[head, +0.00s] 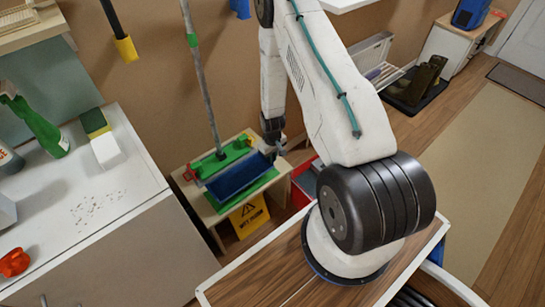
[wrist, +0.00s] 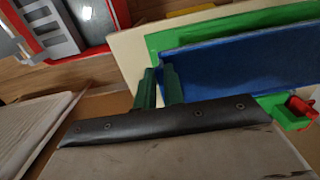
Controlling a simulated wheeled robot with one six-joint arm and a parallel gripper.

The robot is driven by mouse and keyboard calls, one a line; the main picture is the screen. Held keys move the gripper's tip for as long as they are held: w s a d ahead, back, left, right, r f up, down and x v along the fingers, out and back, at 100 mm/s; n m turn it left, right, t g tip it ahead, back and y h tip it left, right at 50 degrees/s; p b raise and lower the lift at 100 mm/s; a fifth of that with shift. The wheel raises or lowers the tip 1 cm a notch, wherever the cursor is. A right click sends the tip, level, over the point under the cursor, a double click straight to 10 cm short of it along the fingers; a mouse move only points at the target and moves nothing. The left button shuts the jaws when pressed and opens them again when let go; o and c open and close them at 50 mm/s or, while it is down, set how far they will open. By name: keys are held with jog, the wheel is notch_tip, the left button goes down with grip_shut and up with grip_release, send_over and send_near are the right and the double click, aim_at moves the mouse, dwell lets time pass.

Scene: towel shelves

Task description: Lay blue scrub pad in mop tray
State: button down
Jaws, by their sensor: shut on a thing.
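The blue scrub pad (head: 236,177) is a flat dark blue slab. It hangs over a green tray (head: 249,193) on a small wooden stand, and its face looks tilted. My gripper (head: 272,150) is at the pad's right end in the head view. In the wrist view, my green fingers (wrist: 160,88) are shut on the near left edge of the pad (wrist: 240,65). Green tray surface (wrist: 151,45) shows around the pad there. I cannot tell whether the pad touches the tray, as the pad hides most of it.
A green mop head (head: 222,158) on a grey pole (head: 203,85) stands just behind the pad, with red parts beside it. A yellow sign (head: 250,214) is below. A red container (head: 304,182) lies right of the stand. A white counter (head: 95,200) stands left.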

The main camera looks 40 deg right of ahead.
jog(key=shift+f, duration=2.4)
dwell(0.8)
jog(key=c, duration=1.4)
grip_release()
jog(key=shift+c, duration=0.2)
notch_tip(320, 180, up, 8)
jog(key=shift+w+f, duration=0.1)
